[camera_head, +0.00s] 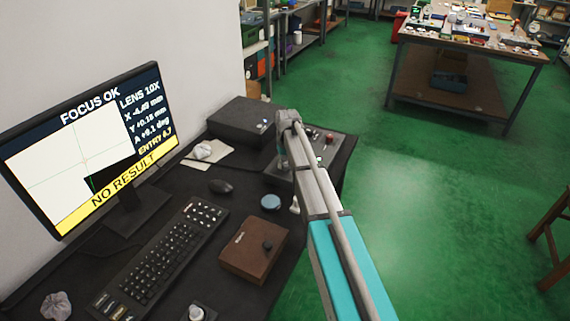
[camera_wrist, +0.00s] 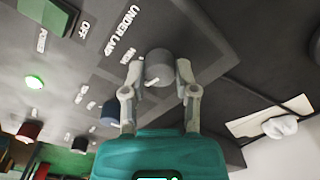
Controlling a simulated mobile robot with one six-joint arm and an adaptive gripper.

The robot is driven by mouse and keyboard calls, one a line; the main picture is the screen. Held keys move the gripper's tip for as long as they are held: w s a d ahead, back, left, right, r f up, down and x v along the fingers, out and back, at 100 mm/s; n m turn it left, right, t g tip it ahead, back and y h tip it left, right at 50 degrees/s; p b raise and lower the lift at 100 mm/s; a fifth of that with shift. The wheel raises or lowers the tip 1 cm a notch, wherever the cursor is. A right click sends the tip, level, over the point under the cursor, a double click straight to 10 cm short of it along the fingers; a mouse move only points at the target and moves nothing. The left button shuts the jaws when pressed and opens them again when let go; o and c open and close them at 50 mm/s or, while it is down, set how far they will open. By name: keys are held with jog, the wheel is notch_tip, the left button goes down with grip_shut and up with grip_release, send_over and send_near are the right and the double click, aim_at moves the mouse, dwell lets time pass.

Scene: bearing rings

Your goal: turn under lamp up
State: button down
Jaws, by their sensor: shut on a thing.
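In the wrist view a grey round knob (camera_wrist: 159,66) sits on a dark panel beside the printed words UNDER LAMP. My gripper (camera_wrist: 159,76) has one finger on each side of the knob and is shut on it. A short pale mark shows on the knob's near edge; its exact setting is hard to read. In the head view my arm reaches over the control box (camera_head: 328,158) at the desk's right end and hides the knob. The monitor (camera_head: 85,148) reads FOCUS OK and NO RESULT, with a mostly white picture and a black patch.

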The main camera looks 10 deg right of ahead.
aim_at(286, 163)
jog(key=shift+m, duration=0.4)
jog(key=shift+c, duration=1.9)
grip_release()
jog(key=shift+n, duration=0.5)
jog(key=n, duration=0.3)
jog(key=shift+r+p, duration=0.3)
notch_tip(286, 163, up, 13)
jog(key=p, duration=1.3)
jog(key=shift+d, duration=0.2)
jog(key=shift+w, duration=0.1)
